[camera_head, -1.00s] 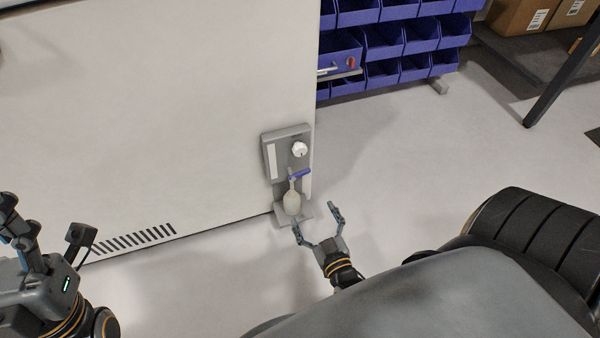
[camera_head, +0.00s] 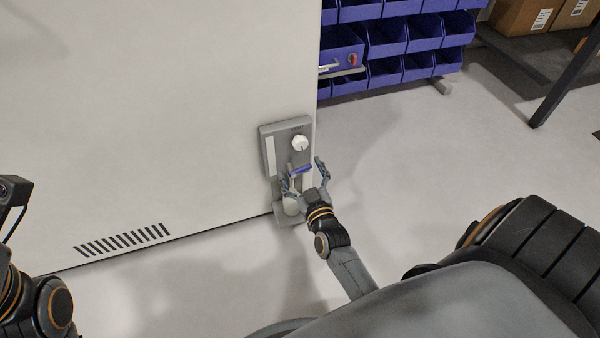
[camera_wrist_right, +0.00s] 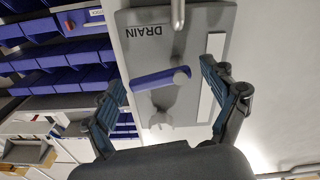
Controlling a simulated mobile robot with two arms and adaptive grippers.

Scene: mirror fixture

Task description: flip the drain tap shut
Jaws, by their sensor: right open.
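The drain tap's blue lever (camera_head: 300,170) sits on a grey panel (camera_head: 268,135) low on the white cabinet wall. It sticks out sideways, close to level. In the right wrist view the lever (camera_wrist_right: 155,79) runs across between the fingers, with the panel's DRAIN label upside down. My right gripper (camera_head: 303,175) is open around the lever's area, one finger to each side; I cannot tell whether either touches it. The right gripper (camera_wrist_right: 163,82) also shows open and empty in its wrist view.
The cabinet (camera_head: 150,110) has a vent grille (camera_head: 124,239) near the floor. Blue bins (camera_head: 386,38) stand behind to the right. The floor (camera_head: 420,170) right of the panel is clear.

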